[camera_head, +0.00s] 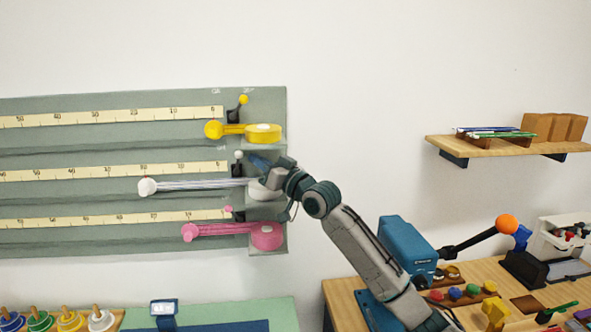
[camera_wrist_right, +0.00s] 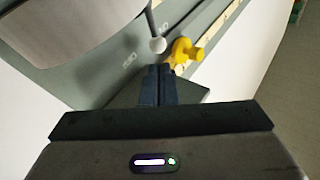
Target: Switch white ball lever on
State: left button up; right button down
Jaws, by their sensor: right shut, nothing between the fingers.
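The white ball lever (camera_head: 239,155) is a small white ball on a short dark stem, at the right end of the middle scale in the head view. In the wrist view the white ball (camera_wrist_right: 158,44) is just beyond my fingertips, with a small gap in the picture. My right gripper (camera_head: 254,160) is shut and empty, just right of the ball; its dark fingers (camera_wrist_right: 158,72) are together in the wrist view. I cannot tell whether they touch the lever. My left gripper is not in view.
A yellow-ball lever (camera_head: 243,99) is above and a pink-ball lever (camera_head: 228,209) below. Large yellow (camera_head: 213,129), white (camera_head: 147,187) and pink (camera_head: 190,232) knobbed handles lie across the grey panel (camera_head: 60,250). A shelf (camera_head: 500,148) hangs at right.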

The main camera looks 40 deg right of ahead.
pick_arm(q)
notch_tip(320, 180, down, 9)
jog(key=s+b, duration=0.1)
jog(key=b, duration=0.8)
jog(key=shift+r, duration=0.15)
pick_arm(e)
jog(key=r+v, duration=0.2)
jog(key=v, duration=0.8)
jog(key=shift+s+d+r, duration=0.3)
jog(key=shift+s+r, duration=0.25)
jog(key=shift+s, duration=0.1)
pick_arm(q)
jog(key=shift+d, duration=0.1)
